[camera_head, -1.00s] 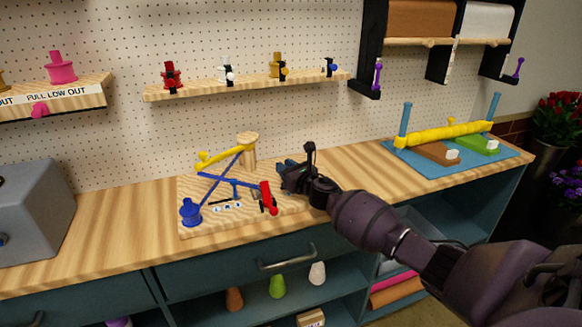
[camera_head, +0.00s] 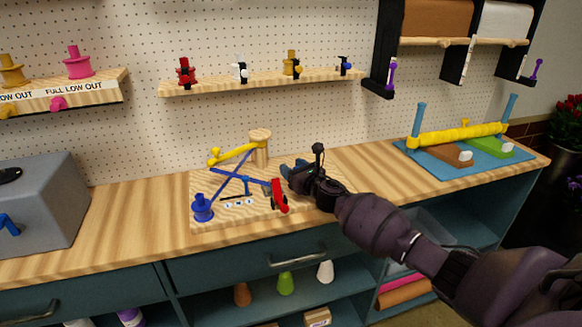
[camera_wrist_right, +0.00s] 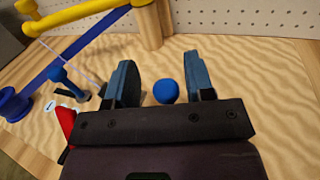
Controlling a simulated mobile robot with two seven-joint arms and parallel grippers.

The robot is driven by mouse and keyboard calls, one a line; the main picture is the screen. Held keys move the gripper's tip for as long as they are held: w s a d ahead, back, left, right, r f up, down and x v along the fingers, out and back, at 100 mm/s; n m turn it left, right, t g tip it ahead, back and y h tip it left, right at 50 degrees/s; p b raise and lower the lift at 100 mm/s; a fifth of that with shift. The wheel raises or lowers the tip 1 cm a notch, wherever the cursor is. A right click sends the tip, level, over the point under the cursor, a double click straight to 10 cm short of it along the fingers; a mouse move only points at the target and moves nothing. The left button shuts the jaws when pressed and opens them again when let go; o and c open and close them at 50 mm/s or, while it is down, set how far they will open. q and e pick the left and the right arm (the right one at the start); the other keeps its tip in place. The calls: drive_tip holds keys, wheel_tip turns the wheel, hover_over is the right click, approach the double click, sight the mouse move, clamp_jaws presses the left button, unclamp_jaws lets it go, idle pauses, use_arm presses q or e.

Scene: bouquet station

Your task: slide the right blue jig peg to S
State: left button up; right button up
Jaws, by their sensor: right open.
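The wooden jig board (camera_head: 300,208) lies on the bench. In the right wrist view a round blue peg knob (camera_wrist_right: 166,91) shows between the two fingers of my right gripper (camera_wrist_right: 166,78), with a gap on both sides. A second blue peg (camera_wrist_right: 68,82) stands further left, by small white label tiles (camera_head: 238,203) whose letters I cannot read clearly. In the head view my right gripper (camera_head: 291,170) is open at the right part of the board and hides the right peg. My left gripper is not in view.
A blue spool (camera_head: 202,208) with ribbon, a yellow arm (camera_head: 232,152), a wooden post (camera_head: 260,148) and a red clip-like part (camera_head: 279,195) crowd the board. A grey box (camera_head: 45,205) stands left; a blue mat (camera_head: 485,168) lies right. Bare bench lies between box and board.

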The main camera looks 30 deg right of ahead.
drive_tip(key=s, duration=0.8)
drive_tip(key=shift+s+d+p, duration=0.1)
drive_tip(key=shift+d+p, duration=0.2)
drive_tip(key=shift+p, duration=0.05)
drive_tip(key=shift+s, duration=0.75)
